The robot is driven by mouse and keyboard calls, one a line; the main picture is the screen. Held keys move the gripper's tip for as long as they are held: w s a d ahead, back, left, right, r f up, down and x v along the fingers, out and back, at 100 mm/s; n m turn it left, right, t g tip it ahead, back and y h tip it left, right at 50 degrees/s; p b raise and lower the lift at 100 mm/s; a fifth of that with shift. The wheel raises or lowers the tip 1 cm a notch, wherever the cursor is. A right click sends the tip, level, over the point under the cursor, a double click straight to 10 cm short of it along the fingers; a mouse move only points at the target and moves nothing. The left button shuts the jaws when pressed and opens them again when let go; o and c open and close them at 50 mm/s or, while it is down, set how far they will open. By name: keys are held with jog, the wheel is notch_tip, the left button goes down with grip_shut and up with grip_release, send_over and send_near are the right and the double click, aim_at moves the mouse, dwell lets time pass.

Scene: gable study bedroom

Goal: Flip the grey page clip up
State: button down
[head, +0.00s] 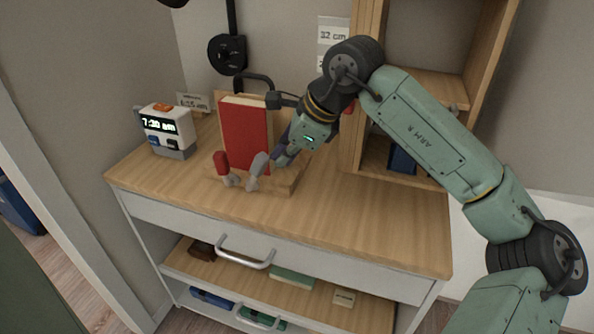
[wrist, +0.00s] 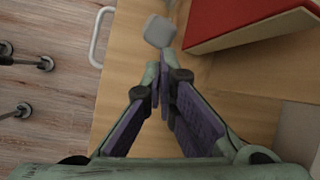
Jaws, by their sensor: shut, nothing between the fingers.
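The grey page clip (head: 258,164) stands at the front right of a wooden book stand (head: 285,184), in front of the red book (head: 246,134). Its paddle leans to the right in the head view; its exact angle is hard to tell. In the wrist view the grey clip (wrist: 159,30) lies just beyond my fingertips. My gripper (head: 280,159) is shut and empty, low and close to the right of the grey clip. Its fingertips (wrist: 163,84) show together in the wrist view. I cannot tell whether they touch the clip. A red clip (head: 222,163) stands at the front left.
A clock (head: 167,131) stands at the left back of the desk (head: 340,225). A wooden shelf unit (head: 424,89) rises behind my arm, right of the stand. A black lamp (head: 228,54) hangs behind. The front and right desktop are clear. A drawer handle (head: 245,253) juts out below.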

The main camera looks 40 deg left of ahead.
aim_at(264, 154)
jog(key=shift+h, duration=0.9)
jog(key=a+r+p, duration=0.1)
jog(key=s+a+r+p, duration=0.1)
jog(key=a+r+p, duration=0.1)
jog(key=shift+s+a+r, duration=0.1)
jog(key=shift+s+a, duration=0.05)
jog(key=shift+s, duration=0.05)
jog(key=shift+s+a+t+h+p, duration=0.2)
jog(key=shift+t+h+p, duration=0.1)
jog(key=shift+p, duration=0.1)
jog(key=shift+a, duration=0.75)
jog(key=shift+w+a, duration=0.1)
jog(key=shift+a, duration=0.15)
jog(key=shift+f, duration=0.2)
jog(key=shift+r, duration=0.15)
